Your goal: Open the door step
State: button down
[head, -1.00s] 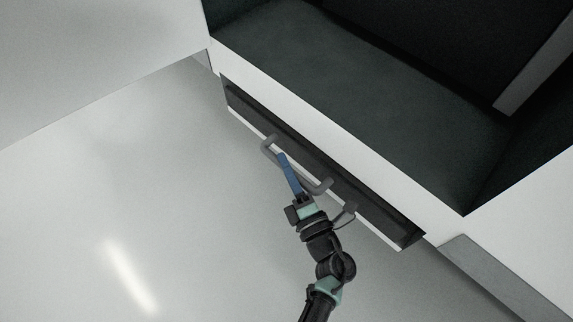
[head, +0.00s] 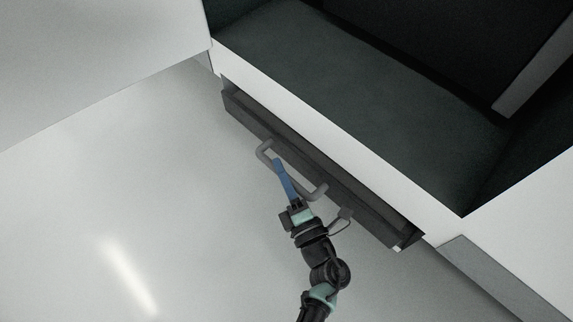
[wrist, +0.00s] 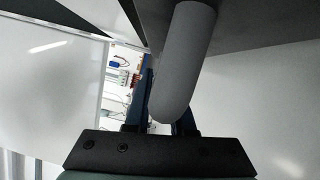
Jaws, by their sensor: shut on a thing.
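The door step (head: 240,116) is a dark grey panel under the motorhome's doorway, standing a little out from the white sill. A grey bar handle (head: 309,194) is fixed to its front face. My gripper (head: 277,161) reaches the handle from below with blue fingers and is shut on it. In the wrist view the handle (wrist: 188,60) is a thick grey rounded bar coming down between the blue fingers of my gripper (wrist: 166,105). The fingers partly hide the handle's middle in the head view.
The dark doorway floor (head: 370,110) lies above the step behind a white sill (head: 330,125). A white panel (head: 100,55) stands at upper left. A grey strip (head: 485,275) runs along the lower right. The pale floor (head: 120,200) in front of the step is clear.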

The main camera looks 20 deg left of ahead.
jog(key=s+a+p, duration=0.1)
jog(key=s+a, duration=0.2)
jog(key=s, duration=0.7)
jog(key=s+a+p, duration=0.1)
jog(key=s+a, duration=0.3)
jog(key=s, duration=0.6)
jog(key=shift+p, duration=0.4)
jog(key=shift+a, duration=0.1)
jog(key=c, duration=0.8)
grip_release()
jog(key=shift+o, duration=0.2)
jog(key=r+p+v, duration=0.1)
jog(key=p+v, duration=0.2)
jog(key=v, duration=1)
jog(key=shift+f, duration=0.5)
